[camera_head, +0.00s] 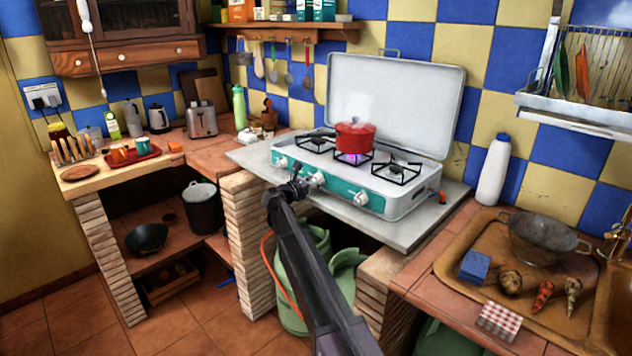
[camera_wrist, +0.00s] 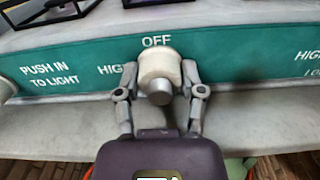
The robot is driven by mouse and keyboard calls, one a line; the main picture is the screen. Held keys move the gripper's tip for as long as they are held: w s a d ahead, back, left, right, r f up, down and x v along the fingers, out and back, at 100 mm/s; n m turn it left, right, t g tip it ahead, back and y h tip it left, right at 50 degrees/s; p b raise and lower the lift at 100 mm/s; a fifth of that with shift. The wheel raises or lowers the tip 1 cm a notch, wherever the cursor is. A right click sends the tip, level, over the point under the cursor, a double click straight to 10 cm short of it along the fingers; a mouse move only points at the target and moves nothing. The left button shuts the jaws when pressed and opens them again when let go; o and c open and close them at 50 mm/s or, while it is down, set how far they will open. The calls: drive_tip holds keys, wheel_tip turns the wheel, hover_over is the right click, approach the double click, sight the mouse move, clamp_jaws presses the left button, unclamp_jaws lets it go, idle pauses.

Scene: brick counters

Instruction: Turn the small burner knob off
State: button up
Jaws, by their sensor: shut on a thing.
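The cream burner knob (camera_wrist: 158,66) sits on the stove's green front panel, below the printed word OFF. My gripper (camera_wrist: 160,82) has one finger on each side of it and is shut on it. No pointer mark on the knob is clear, so its setting cannot be told. In the head view my gripper (camera_head: 300,180) is at the panel by the middle knob (camera_head: 317,180). A purple flame (camera_head: 352,158) shows under the red pot (camera_head: 356,137) on the middle burner of the stove (camera_head: 405,202).
Other knobs are to the left (camera_head: 282,162) and right (camera_head: 361,199) on the panel. The stove's white lid (camera_head: 395,100) stands open behind. Green gas bottles (camera_head: 318,262) and an orange hose (camera_head: 268,270) are below the counter. A white bottle (camera_head: 493,172) stands at right.

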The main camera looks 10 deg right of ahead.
drive_tip(key=m, duration=0.7)
drive_tip(key=shift+m, duration=0.4)
drive_tip(key=m, duration=1.4)
drive_tip(key=shift+m, duration=0.3)
drive_tip(key=m, duration=0.4)
drive_tip(key=shift+m, duration=1.9)
